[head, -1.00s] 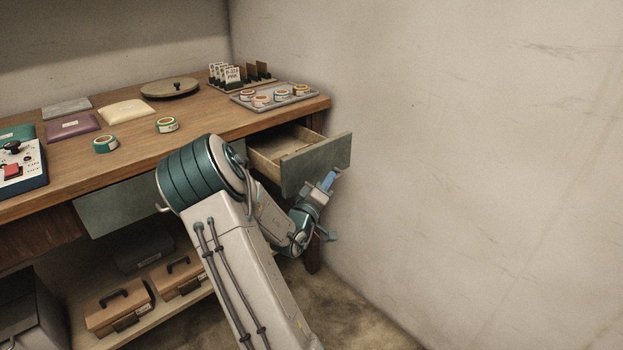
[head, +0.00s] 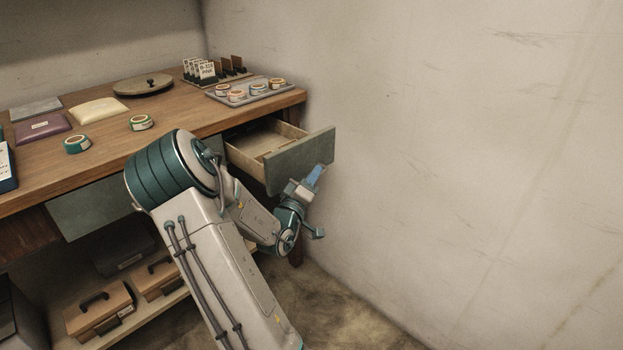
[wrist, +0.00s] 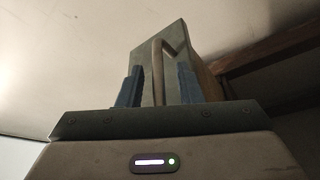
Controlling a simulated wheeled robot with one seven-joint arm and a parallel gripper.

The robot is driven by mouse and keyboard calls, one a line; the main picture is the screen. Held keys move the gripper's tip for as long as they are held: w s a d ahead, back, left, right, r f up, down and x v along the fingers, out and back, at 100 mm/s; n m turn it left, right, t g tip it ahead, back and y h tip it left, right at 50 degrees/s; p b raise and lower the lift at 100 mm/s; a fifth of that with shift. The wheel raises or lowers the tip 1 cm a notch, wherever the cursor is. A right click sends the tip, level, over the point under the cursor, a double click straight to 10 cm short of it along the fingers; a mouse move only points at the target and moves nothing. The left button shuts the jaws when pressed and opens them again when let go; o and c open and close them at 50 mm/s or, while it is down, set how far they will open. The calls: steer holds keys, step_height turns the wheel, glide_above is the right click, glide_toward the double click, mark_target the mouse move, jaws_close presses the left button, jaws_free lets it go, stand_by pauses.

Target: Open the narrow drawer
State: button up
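The narrow drawer (head: 300,159) at the right end of the workbench is pulled out, and its grey-green front stands clear of the bench. Its light wooden inside shows and looks empty in the part I can see. My gripper (head: 316,174) is at the outer face of the drawer front, low down. In the wrist view, the drawer front (wrist: 174,60) is ahead, and its bar handle (wrist: 158,75) lies between the two blue fingers of my gripper (wrist: 160,88). The fingers are apart, with a gap visible on each side of the bar. In the head view the handle is hidden.
The wooden bench (head: 187,137) holds a tray (head: 250,91) with several tape rolls, a card rack, a round plate (head: 143,85) and two green tape rolls. A wider closed drawer (head: 95,207) is left of my arm. A bare wall (head: 450,150) stands close at right.

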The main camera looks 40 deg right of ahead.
steer(key=shift+a, duration=0.1)
steer(key=p+v, duration=0.1)
steer(key=v, duration=1.2)
steer(key=shift+a+p, duration=0.3)
steer(key=shift+p, duration=0.05)
steer(key=shift+f, duration=0.1)
